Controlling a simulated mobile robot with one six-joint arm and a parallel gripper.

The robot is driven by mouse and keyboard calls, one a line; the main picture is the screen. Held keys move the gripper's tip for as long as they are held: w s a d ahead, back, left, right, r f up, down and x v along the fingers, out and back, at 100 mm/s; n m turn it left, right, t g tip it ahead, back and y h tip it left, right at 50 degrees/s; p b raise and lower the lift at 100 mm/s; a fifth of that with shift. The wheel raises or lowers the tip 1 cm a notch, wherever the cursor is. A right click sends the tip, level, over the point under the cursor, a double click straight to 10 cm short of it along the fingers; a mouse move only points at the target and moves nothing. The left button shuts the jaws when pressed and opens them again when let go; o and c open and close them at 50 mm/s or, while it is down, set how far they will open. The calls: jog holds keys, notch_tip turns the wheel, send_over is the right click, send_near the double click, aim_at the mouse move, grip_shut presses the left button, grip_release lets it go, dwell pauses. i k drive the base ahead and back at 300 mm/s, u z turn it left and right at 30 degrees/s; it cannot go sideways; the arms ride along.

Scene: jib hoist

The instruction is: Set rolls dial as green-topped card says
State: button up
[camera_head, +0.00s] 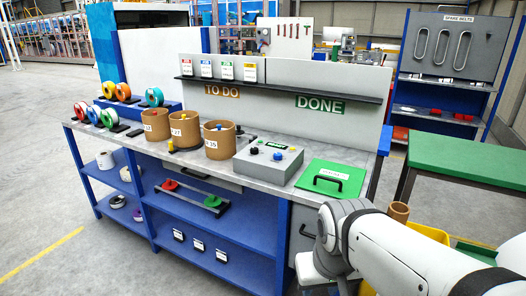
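The green-topped card (227,69) stands upright on the dark shelf above the bench, third from the left in a row of cards. Its writing is too small to read. A grey control box (265,172) sits on the bench top, left of the green panel. On its top are a blue knob (254,151), a dark knob (278,156), a small yellow part (292,150) and a green-lit display (276,145). I cannot tell which knob is the rolls dial or where any knob points. My arm comes in at the lower right; my gripper is not visible.
A green panel with a black handle (325,183) lies right of the box. Brown tubs (218,146) stand left of it, with coloured spools (154,97) further left. The shelf (290,91) runs behind. A green-topped table (470,163) stands at the right.

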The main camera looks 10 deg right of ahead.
aim_at(278, 156)
jog(key=z, duration=0.15)
jog(key=i, duration=1.2)
jog(key=z, duration=0.35)
